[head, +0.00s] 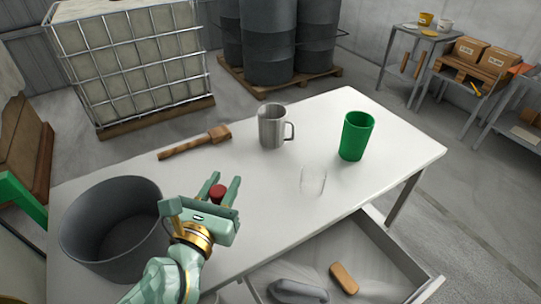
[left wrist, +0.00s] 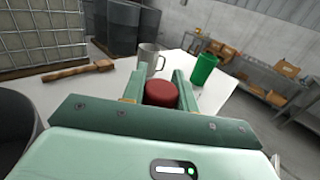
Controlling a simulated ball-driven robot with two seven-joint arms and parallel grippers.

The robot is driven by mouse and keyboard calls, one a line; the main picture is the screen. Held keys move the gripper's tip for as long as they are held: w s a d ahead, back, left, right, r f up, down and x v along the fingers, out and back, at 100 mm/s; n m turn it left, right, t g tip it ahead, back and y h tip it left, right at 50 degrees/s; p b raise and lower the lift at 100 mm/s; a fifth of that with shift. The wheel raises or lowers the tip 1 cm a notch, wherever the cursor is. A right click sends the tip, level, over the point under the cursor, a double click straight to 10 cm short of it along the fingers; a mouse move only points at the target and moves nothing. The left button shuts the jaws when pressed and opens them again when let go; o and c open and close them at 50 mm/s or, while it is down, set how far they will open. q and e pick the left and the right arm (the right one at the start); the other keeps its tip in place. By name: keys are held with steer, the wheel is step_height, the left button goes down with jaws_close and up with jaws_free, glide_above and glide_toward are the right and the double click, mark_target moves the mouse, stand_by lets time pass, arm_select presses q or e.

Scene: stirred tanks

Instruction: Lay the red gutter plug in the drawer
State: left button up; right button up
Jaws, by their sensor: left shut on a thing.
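The red gutter plug (head: 217,192) is held between the fingers of my left gripper (head: 222,190), above the white table (head: 240,170). In the left wrist view the plug (left wrist: 161,93) shows as a round red piece between the two fingers of the left gripper (left wrist: 161,88). The drawer (head: 376,275) stands open below the table's front edge, at the bottom right of the head view. A dark grey object (head: 298,291) and a tan object (head: 344,278) lie in it. My right gripper is not in view.

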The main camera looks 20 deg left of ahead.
arm_select(q)
steer(key=w+a+r+n+y+p, duration=0.1)
steer(key=w+a+y+p, duration=0.1)
steer(key=w, duration=0.4)
steer(key=shift+n+y, duration=0.4)
steer(key=w+a+f+b, duration=0.2)
steer(key=w+f, duration=0.3)
steer(key=w+a+f+b, duration=0.2)
steer(key=w+f, duration=0.3)
steer(key=w, duration=0.1)
steer(key=w+a+f+b, duration=0.3)
steer(key=w+f, duration=0.2)
steer(key=f, duration=0.1)
steer(key=shift+w, duration=0.2)
steer(key=shift+w+f, duration=0.2)
steer(key=shift+f, duration=0.05)
step_height(320, 180, down, 4)
steer(key=b, duration=0.3)
steer(key=shift+w+a+r, duration=0.15)
steer(key=shift+r, duration=0.3)
steer(key=shift+f, duration=0.2)
steer(key=o, duration=0.9)
steer(key=shift+o, duration=0.2)
steer(key=shift+r, duration=0.15)
